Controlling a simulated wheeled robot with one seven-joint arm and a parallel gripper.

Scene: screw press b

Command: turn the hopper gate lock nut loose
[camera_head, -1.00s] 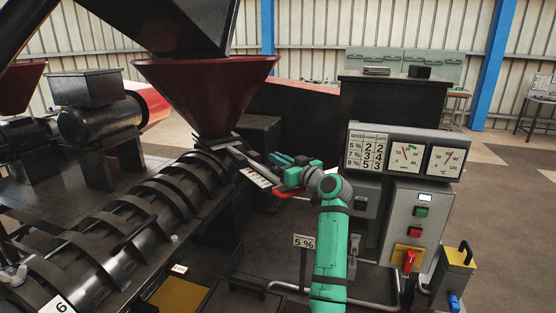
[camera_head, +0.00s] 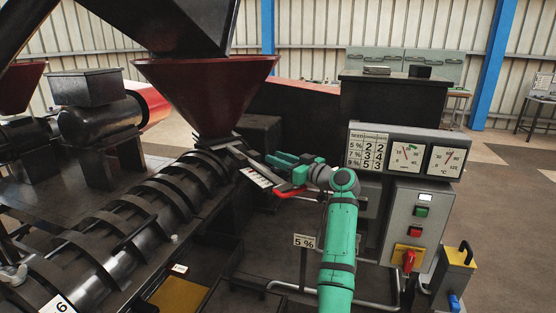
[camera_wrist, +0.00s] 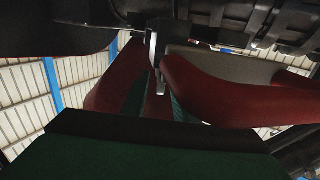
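The red hopper (camera_head: 205,85) stands over the black press barrel. Below it, the hopper gate (camera_head: 256,178) shows as a slide with a pale marked scale. My gripper (camera_head: 272,172) is at the right end of this gate, its teal and red parts close to the scale. The lock nut cannot be made out in the head view. In the wrist view, my red fingers (camera_wrist: 156,62) stand apart on either side of a narrow grey metal piece (camera_wrist: 155,45). I cannot tell whether they touch it or whether it is the nut.
The ribbed press barrel (camera_head: 125,225) runs along the left. A control cabinet (camera_head: 412,222) with gauges and buttons stands to the right of my arm. A pipe rail (camera_head: 380,303) runs low in front.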

